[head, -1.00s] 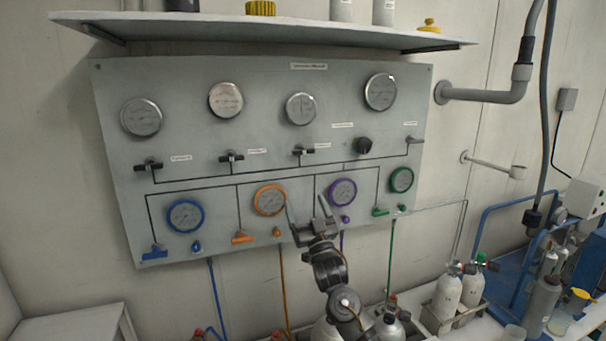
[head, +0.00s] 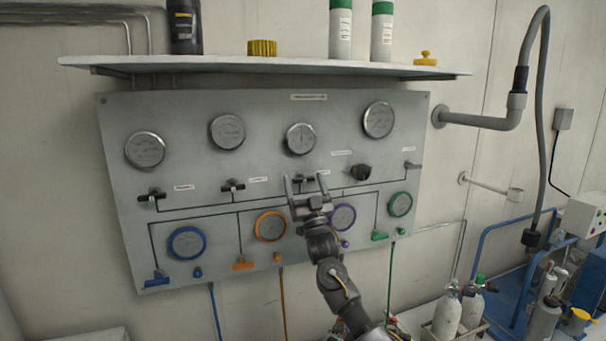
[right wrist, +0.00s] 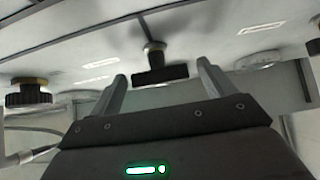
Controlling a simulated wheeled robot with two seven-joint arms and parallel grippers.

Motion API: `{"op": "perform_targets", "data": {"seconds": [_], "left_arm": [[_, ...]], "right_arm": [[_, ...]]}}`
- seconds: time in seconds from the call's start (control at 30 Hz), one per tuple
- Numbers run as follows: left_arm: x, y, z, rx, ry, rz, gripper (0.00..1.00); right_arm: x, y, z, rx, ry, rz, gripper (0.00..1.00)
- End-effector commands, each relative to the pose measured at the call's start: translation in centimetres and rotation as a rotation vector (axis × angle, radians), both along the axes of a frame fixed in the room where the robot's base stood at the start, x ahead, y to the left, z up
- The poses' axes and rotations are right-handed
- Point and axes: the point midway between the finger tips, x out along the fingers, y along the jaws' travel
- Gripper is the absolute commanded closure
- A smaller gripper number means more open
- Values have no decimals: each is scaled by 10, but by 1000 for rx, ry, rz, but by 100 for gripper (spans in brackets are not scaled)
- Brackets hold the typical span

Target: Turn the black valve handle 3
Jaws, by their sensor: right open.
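Black valve handle 3 (head: 304,179) is the third from the left in the row of black handles on the grey panel. It is a short bar on a stem and lies crosswise in the head view. My right gripper (head: 306,184) is open at it, with one finger on each side. In the right wrist view the handle (right wrist: 161,75) shows between the open fingertips (right wrist: 162,80), with gaps on both sides. I cannot tell how deep the fingers reach around it. My left gripper is not in view.
The grey panel (head: 270,100) carries several gauges. A shelf (head: 270,65) juts out above. Free space lies in front of the panel's left half.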

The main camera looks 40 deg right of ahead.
Motion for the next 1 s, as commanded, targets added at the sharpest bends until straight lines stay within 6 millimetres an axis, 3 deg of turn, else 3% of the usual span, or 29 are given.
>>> {"op": "perform_targets", "data": {"seconds": [0.13,0.47,0.8,1.0], "left_arm": [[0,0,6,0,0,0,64],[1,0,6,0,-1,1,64],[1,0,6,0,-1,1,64],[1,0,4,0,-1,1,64]], "right_arm": [[7,-3,9,0,0,0,18],[9,-3,9,0,0,0,19],[9,-3,9,0,0,0,63],[9,-3,8,-15,5,-1,63]]}}
